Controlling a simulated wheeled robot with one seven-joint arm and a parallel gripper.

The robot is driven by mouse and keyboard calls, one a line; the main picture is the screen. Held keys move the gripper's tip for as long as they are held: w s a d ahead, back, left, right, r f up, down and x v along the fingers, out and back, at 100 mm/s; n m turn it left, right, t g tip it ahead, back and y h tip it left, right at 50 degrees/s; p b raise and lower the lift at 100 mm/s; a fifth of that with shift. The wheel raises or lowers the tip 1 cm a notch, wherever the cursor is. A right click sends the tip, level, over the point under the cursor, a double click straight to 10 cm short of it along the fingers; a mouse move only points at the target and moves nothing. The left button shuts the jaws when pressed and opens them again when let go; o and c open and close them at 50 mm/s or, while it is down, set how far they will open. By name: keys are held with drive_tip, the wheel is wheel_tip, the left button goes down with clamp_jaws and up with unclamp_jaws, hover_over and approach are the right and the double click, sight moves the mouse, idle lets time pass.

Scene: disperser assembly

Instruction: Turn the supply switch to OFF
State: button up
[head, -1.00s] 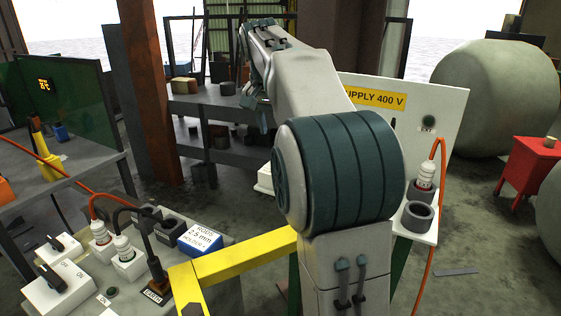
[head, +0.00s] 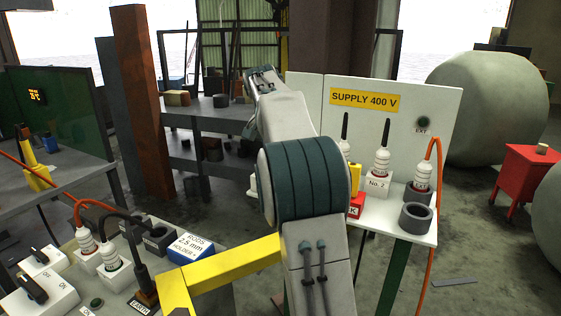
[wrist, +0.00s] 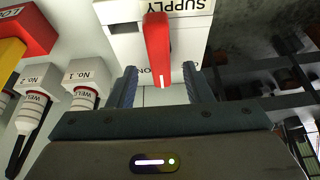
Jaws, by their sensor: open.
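The supply switch is a white box (wrist: 118,38) marked SUPPLY with a red handle (wrist: 158,50), in the upper middle of the wrist view. Its lettering appears upside down there; ON can be made out beside the handle. My gripper (wrist: 159,83) is open, one finger on each side of the handle in the picture, with gaps on both sides. I cannot tell how deep the handle sits between the fingers. In the head view, my arm hides the switch and my gripper. The supply panel (head: 440,105) marked SUPPLY 400 V stands behind the arm.
A red lock block (wrist: 35,28) with a yellow part, and plugs No. 1 (wrist: 85,97) and No. 2 (wrist: 32,105), sit left of the switch. A grey cup (head: 416,218) stands at the panel's shelf corner. A yellow beam (head: 230,262) crosses low in front.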

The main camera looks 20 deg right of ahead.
drive_tip(key=shift+x, duration=1.5)
drive_tip(key=shift+c, duration=0.3)
drive_tip(key=c, duration=0.9)
